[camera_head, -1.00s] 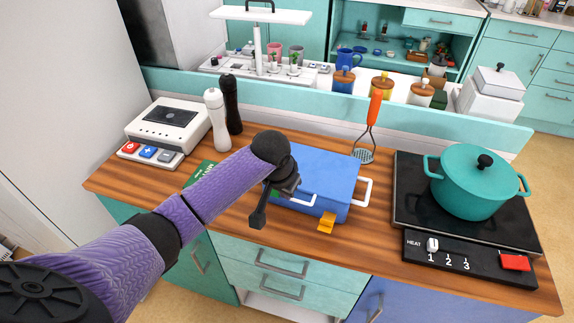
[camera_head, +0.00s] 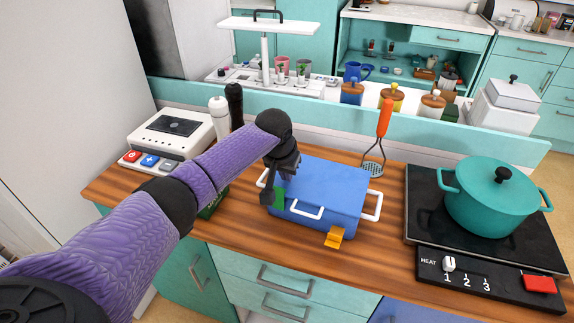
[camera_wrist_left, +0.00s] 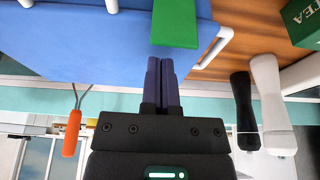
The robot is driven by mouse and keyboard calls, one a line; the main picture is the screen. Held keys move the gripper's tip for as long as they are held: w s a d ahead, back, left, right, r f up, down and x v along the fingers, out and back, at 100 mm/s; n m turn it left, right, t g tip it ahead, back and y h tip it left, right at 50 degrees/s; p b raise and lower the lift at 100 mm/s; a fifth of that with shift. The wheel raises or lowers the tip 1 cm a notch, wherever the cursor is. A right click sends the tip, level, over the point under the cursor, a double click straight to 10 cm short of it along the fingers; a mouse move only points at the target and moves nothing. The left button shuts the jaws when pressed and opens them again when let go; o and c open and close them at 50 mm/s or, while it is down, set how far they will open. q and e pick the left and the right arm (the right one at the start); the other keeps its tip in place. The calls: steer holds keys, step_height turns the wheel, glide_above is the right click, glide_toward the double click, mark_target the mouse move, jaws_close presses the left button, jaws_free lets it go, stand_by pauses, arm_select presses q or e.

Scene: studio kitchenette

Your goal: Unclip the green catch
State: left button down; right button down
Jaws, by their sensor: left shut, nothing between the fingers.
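The green catch (camera_head: 279,199) is on the left front part of the blue box (camera_head: 325,188), which sits on the wooden counter. In the left wrist view the green catch (camera_wrist_left: 175,22) is a flat green plate just beyond the fingertips. My left gripper (camera_head: 267,197) is shut and empty, with its dark fingers pointing down beside the catch. In the left wrist view the fingers of my left gripper (camera_wrist_left: 161,62) lie together below the catch's edge; I cannot tell whether they touch it. My right gripper is out of view.
A yellow-orange catch (camera_head: 334,237) sticks out from the box front. White handles (camera_head: 373,206) flank the box. A masher (camera_head: 383,125) stands behind it. A teal pot (camera_head: 490,200) on the hob is at right. Two mills (camera_head: 219,117) and a green tea box (camera_head: 213,202) are at left.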

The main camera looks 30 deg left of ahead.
arm_select(q)
steer(key=shift+s+d+r, duration=0.1)
steer(key=shift+s+r, duration=0.05)
steer(key=shift+s, duration=0.45)
steer(key=shift+s+r, duration=0.15)
steer(key=shift+s, duration=0.4)
steer(key=shift+s+d+f, duration=0.1)
steer(key=shift+s, duration=0.1)
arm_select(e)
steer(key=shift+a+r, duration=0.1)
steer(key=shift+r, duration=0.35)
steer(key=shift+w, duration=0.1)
